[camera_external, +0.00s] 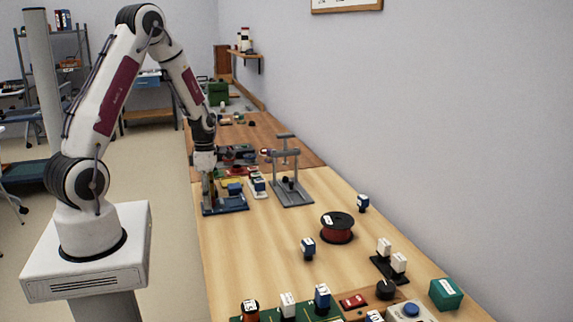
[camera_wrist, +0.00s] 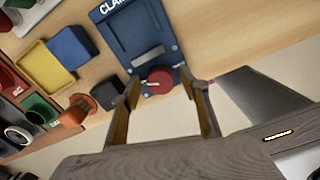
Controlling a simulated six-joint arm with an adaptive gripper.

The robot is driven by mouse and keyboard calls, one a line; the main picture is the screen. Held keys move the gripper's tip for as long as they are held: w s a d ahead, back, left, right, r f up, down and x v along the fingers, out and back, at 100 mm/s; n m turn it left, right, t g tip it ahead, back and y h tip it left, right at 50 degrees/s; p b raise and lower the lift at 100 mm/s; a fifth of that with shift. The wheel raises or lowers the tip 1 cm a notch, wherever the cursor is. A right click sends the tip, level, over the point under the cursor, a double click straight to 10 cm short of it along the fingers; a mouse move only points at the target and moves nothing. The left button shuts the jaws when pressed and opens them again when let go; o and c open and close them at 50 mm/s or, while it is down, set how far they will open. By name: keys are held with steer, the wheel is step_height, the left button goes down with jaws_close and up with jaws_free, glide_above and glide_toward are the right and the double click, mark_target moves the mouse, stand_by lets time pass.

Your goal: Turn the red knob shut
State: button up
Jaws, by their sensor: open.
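The red knob (camera_wrist: 160,78) is round with a small white mark, at the near end of a blue clamp device (camera_wrist: 137,28) with white lettering. In the wrist view my gripper (camera_wrist: 160,83) is open, one finger on each side of the knob, with gaps visible. I cannot tell whether the fingertips are level with the knob or above it. In the external view my gripper (camera_external: 209,188) points down over the blue clamp (camera_external: 228,206) near the table's left edge; the knob is not discernible there.
Left of the clamp in the wrist view are a yellow tray (camera_wrist: 45,66), a blue block (camera_wrist: 72,48), a black block (camera_wrist: 106,94) and an orange part (camera_wrist: 78,106). In the external view a grey stand (camera_external: 290,190) is close right, with a red spool (camera_external: 337,232) farther along the table.

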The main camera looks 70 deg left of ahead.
steer(key=c, duration=1.1)
steer(key=shift+m, duration=2.4)
steer(key=o, duration=1.1)
